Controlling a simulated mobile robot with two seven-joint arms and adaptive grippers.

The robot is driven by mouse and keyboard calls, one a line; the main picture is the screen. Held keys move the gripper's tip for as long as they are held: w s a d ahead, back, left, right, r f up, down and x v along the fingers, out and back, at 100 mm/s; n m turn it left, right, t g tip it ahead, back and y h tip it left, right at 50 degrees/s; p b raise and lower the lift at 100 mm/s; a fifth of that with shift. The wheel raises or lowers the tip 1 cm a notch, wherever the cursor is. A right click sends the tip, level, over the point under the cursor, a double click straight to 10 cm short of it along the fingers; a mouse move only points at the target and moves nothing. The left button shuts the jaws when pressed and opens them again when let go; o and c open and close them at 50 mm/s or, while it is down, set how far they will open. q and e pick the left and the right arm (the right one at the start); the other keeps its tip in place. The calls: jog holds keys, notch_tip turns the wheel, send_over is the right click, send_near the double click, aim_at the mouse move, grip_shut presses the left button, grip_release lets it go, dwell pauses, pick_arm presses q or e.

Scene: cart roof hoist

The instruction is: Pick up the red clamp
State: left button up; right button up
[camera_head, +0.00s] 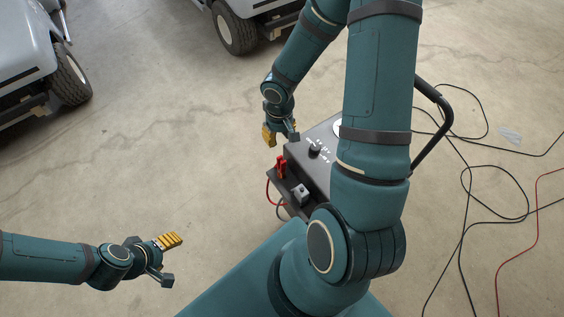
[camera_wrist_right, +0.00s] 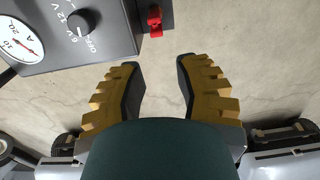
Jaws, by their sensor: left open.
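The red clamp (camera_head: 281,167) sits upright on the front ledge of the dark charger box, near its left end. In the right wrist view the clamp (camera_wrist_right: 155,20) shows at the top, beyond the fingertips and roughly in line with the gap between them. My right gripper (camera_head: 281,134) is open and empty, behind the clamp in the head view and apart from it. Its two yellow-padded fingers (camera_wrist_right: 158,64) stand apart in the wrist view, with bare floor between them. My left gripper (camera_head: 172,260) is open and empty over the floor at the lower left.
The charger box (camera_head: 318,131) has a knob, a dial and a black handle (camera_head: 440,112). A small grey part (camera_head: 300,194) sits on its ledge. Black and red cables (camera_head: 468,215) lie at the right. Carts (camera_head: 25,45) stand at the back. The left floor is clear.

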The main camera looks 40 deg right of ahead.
aim_at(281, 159)
jog(key=f+b, duration=0.1)
jog(key=f, duration=0.1)
jog(key=f+b, duration=0.1)
jog(key=f, duration=0.2)
jog(key=f+b, duration=0.1)
jog(key=f, duration=0.2)
jog(key=shift+d+f, duration=0.1)
jog(key=shift+d, duration=0.2)
jog(key=shift+s+a+f+b, duration=0.15)
jog(key=shift+f+b, duration=0.5)
jog(key=shift+f, duration=0.7)
jog(key=shift+s+d+f+b, duration=0.15)
jog(key=shift+f+b, duration=0.5)
jog(key=shift+f, duration=0.7)
jog(key=shift+a, duration=0.1)
jog(key=shift+r, duration=0.1)
grip_shut()
